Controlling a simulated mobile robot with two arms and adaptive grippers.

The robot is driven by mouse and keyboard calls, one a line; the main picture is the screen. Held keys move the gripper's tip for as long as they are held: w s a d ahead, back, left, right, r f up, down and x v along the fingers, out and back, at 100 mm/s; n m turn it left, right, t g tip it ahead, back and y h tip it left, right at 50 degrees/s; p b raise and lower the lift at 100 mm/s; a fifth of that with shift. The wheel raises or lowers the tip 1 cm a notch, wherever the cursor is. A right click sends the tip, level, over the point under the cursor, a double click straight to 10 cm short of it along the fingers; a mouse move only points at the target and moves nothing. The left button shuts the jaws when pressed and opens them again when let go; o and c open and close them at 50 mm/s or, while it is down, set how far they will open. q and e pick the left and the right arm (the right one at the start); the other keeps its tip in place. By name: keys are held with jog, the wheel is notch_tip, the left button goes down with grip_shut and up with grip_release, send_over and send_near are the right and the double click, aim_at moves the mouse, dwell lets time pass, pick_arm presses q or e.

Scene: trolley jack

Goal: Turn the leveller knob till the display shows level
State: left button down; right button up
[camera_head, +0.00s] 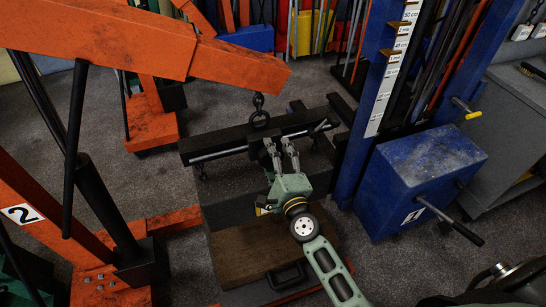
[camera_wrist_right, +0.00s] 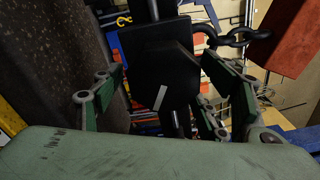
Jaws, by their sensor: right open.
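The load leveller is a dark bar (camera_head: 224,144) with a grey rod (camera_head: 218,155) along it, hung by a chain (camera_head: 259,107) from an orange crane arm. My right gripper (camera_head: 279,144) reaches the middle of the leveller from the front, with its fingers apart. In the right wrist view, a black faceted block with a white mark, which looks like the leveller knob (camera_wrist_right: 150,72), sits between the open fingers (camera_wrist_right: 162,88). I cannot tell whether the fingers touch it. In the head view the gripper hides the knob. I cannot make out a level display. My left gripper is out of view.
The orange crane (camera_head: 110,35) spans the upper left, its numbered post at lower left. A blue box with a handle (camera_head: 420,175) and a blue post with a height scale (camera_head: 388,75) stand to the right. A dark block and a brown board (camera_head: 235,255) lie below the leveller.

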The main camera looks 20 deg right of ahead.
jog(key=shift+s+a, duration=0.1)
jog(key=shift+a, duration=0.05)
jog(key=s, duration=1.2)
jog(key=shift+d, duration=0.3)
jog(key=shift+w, duration=0.1)
